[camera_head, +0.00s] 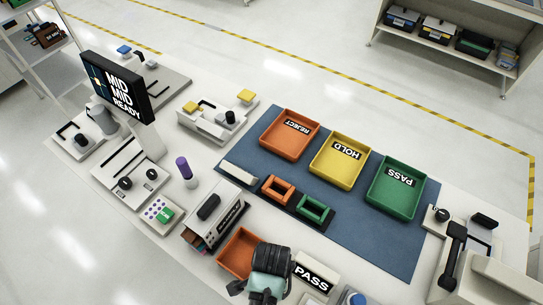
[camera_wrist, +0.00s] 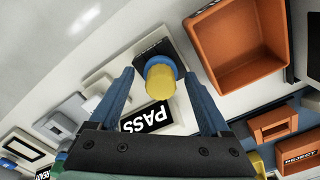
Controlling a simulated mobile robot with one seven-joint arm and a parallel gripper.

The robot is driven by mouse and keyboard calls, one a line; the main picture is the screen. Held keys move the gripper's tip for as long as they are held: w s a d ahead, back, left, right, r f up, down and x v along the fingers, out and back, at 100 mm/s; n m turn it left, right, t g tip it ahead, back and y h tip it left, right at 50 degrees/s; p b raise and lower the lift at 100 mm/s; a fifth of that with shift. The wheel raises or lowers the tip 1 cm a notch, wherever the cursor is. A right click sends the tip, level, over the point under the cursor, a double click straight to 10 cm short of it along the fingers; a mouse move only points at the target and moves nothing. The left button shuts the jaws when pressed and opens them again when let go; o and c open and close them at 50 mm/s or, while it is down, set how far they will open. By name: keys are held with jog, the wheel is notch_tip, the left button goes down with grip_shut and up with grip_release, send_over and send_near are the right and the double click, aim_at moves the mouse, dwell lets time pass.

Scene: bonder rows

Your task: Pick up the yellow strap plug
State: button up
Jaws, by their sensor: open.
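A yellow plug (camera_wrist: 160,77) with a blue collar (camera_wrist: 158,63) shows in the wrist view. It stands over a dark patch on a pale plate (camera_wrist: 105,70), beside a black PASS label (camera_wrist: 148,117). My gripper (camera_wrist: 158,84) is open, with one blue finger on each side of the plug in the picture. No contact between fingers and plug is visible. In the head view my gripper (camera_head: 268,287) is at the bottom edge, and its fingertips and the plug cannot be made out there.
An orange bin (camera_head: 222,268) is close to my gripper, also in the wrist view (camera_wrist: 206,62). A PASS sign (camera_head: 315,272) and a blue round part (camera_head: 352,299) are to its right. Orange, yellow and green trays stand on a blue mat (camera_head: 370,242). A monitor (camera_head: 118,87) stands at left.

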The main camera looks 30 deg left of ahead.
jog(key=shift+f, duration=0.1)
jog(key=shift+c, duration=0.2)
grip_shut()
